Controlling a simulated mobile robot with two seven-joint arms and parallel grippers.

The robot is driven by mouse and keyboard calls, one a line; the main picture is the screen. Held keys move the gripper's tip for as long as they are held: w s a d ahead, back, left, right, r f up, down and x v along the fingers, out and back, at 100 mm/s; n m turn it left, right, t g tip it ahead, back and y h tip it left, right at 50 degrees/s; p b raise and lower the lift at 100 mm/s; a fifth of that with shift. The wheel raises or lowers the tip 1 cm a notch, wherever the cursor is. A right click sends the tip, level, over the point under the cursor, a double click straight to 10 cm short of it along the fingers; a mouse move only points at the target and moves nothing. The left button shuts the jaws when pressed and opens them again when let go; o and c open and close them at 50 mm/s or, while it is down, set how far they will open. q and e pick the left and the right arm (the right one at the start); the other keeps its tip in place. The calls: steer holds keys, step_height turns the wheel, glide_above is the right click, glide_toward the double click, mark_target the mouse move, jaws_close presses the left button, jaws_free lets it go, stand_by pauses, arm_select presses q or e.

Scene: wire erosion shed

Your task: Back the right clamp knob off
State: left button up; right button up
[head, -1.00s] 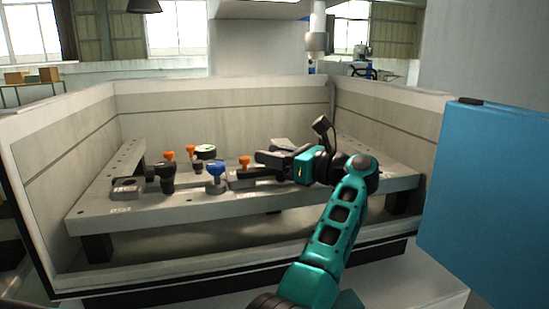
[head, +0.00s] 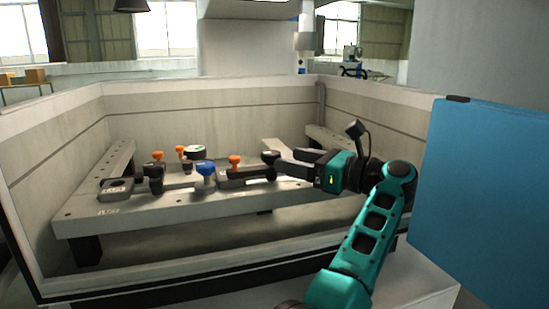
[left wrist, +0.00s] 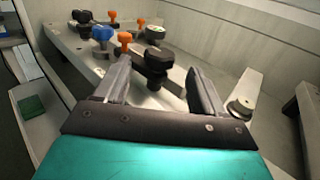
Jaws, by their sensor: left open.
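The right clamp knob (head: 270,157) is a black round knob standing upright on the right clamp (head: 246,174), a dark bar on the grey table. In the left wrist view the black knob (left wrist: 158,58) shows between the two fingertips in the picture, seemingly just ahead of them. My left gripper (head: 287,162) is open and empty, to the right of the knob in the head view, fingers pointing left at it. It also shows in the left wrist view (left wrist: 158,68). No contact with the knob is visible. My right gripper is not in view.
A round gauge-like part (head: 196,152) sits behind. Tank walls (head: 220,112) enclose the table (head: 200,210). A blue panel (head: 485,190) stands at right.

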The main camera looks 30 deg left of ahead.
arm_select(q)
steer(key=d, duration=0.5)
steer(key=shift+a, duration=0.1)
stand_by(0.3)
